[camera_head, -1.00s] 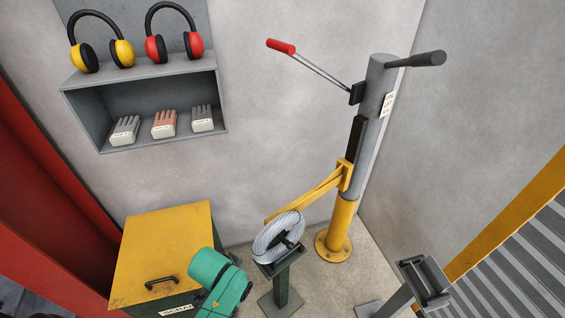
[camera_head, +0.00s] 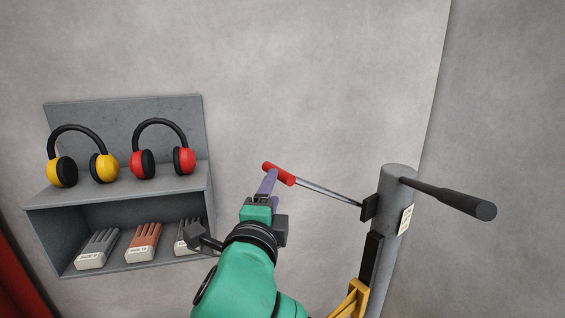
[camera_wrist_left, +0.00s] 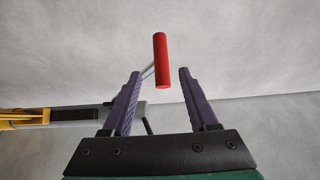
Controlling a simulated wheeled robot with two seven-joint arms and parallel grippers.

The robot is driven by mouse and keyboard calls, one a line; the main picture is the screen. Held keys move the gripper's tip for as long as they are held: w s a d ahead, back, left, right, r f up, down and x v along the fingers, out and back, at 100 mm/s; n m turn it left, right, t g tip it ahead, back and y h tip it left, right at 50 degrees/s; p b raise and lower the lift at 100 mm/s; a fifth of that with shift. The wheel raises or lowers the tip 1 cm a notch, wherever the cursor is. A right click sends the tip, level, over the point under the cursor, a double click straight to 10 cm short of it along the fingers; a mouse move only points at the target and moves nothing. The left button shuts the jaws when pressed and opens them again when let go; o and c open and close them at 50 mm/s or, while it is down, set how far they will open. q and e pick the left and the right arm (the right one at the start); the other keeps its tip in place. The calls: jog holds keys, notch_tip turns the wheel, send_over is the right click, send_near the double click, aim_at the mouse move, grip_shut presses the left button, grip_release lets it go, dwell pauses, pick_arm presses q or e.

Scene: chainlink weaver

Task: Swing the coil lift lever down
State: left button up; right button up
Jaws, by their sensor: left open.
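The coil lift lever is a thin metal rod (camera_head: 330,193) with a red grip (camera_head: 279,174) on its end. It runs from a black bracket (camera_head: 369,207) on the grey post (camera_head: 391,235) up to the left, so the lever is raised. My left gripper (camera_head: 268,183) has its purple fingers at the red grip in the head view. In the left wrist view the red grip (camera_wrist_left: 161,58) lies between the open fingertips (camera_wrist_left: 160,76), with a gap visible on both sides. The gripper is open and empty. My right gripper is out of view.
A black handle (camera_head: 450,198) sticks out from the post top to the right. A grey wall shelf (camera_head: 40,200) with yellow earmuffs (camera_head: 104,168), red earmuffs (camera_head: 184,160) and gloves (camera_head: 143,243) is at left. Bare wall (camera_head: 310,90) lies behind the lever.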

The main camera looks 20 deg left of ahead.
aim_at(277, 167)
pick_arm(q)
jog(key=w+p, duration=0.1)
jog(key=w, duration=0.1)
jog(key=w+a+p, duration=0.1)
jog(key=w, duration=0.2)
jog(key=w+p, duration=0.1)
jog(key=w, duration=0.2)
jog(key=shift+a+r, duration=0.35)
jog(key=shift+r, duration=0.05)
jog(key=w, duration=0.2)
jog(key=shift+w+a+f+p, duration=0.1)
jog(key=shift+w+f+p, duration=0.2)
jog(key=shift+w, duration=0.1)
jog(key=shift+s+r, duration=0.2)
jog(key=shift+s, duration=0.1)
jog(key=c, duration=0.4)
jog(key=shift+w, duration=0.1)
jog(key=c, duration=0.4)
jog(key=shift+w+a, duration=0.1)
jog(key=shift+a, duration=0.1)
grip_shut()
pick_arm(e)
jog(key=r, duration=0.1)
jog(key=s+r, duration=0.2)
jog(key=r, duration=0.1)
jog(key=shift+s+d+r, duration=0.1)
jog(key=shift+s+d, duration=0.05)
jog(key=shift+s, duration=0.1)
